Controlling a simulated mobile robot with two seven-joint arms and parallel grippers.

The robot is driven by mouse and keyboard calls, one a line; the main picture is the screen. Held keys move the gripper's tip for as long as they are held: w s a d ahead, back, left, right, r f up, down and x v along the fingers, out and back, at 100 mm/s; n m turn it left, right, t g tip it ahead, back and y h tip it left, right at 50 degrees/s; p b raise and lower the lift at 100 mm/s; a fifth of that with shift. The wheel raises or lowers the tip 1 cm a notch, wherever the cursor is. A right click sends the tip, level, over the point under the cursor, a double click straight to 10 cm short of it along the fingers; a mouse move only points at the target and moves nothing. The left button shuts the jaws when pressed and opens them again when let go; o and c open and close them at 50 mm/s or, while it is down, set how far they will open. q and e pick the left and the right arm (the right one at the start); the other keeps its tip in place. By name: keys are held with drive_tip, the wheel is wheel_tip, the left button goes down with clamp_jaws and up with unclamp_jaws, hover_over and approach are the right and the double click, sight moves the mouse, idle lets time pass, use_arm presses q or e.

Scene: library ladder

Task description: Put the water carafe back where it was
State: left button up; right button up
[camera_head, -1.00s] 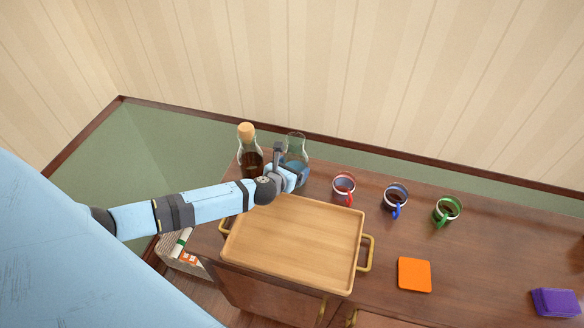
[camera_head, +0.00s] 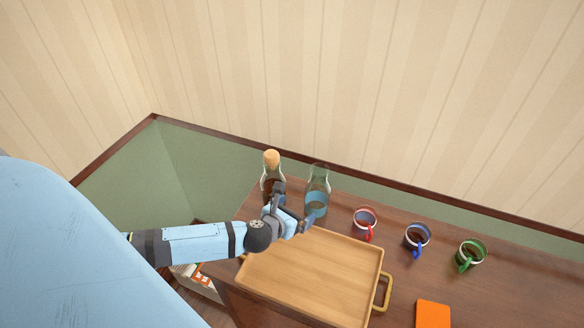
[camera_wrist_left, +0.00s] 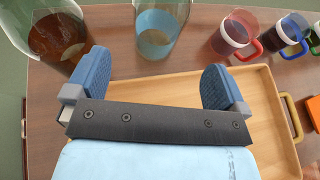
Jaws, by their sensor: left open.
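The water carafe (camera_head: 317,187), clear glass with blue water low inside, stands upright on the brown cabinet top, behind the wooden tray. It also shows in the left wrist view (camera_wrist_left: 157,38), ahead of the fingers and roughly centred between them. My left gripper (camera_head: 293,212) is open and empty, in front of the carafe and over the tray's back edge. In the left wrist view its two blue fingers (camera_wrist_left: 157,80) are spread wide, apart from the carafe. My right gripper is not in view.
A cork-topped bottle of dark liquid (camera_head: 271,172) stands left of the carafe, partly hidden by my gripper. The empty tray (camera_head: 310,270) lies in front. Red (camera_head: 366,222), blue (camera_head: 417,239) and green (camera_head: 470,255) mugs stand to the right. An orange square (camera_head: 433,314) lies nearer.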

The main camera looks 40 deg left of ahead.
use_arm(q)
drive_tip(key=s+d+r+m+t+h, duration=0.1)
drive_tip(key=s+d+r+m+h, duration=0.2)
drive_tip(key=d+m, duration=0.5)
drive_tip(key=s+d+m+t+h, duration=0.1)
drive_tip(key=s+d+m+h, duration=0.3)
drive_tip(key=m, duration=0.8)
drive_tip(key=s+f+m+g+y, duration=0.1)
drive_tip(key=s+f+m, duration=0.1)
drive_tip(key=m, duration=0.4)
drive_tip(key=s+d+f+m+g+y, duration=0.1)
drive_tip(key=s+f+m+g, duration=0.1)
drive_tip(key=s+m, duration=0.3)
drive_tip(key=s+d+f+m+g+y, duration=0.1)
drive_tip(key=s+f+m, duration=0.2)
drive_tip(key=m, duration=0.4)
drive_tip(key=shift+s+d+f+m, duration=0.1)
drive_tip(key=shift+s+d+m, duration=0.15)
drive_tip(key=shift+m, duration=0.15)
drive_tip(key=shift+a+f+g+y, duration=0.1)
drive_tip(key=shift+a+g+y, duration=0.1)
drive_tip(key=shift+g+y, duration=0.15)
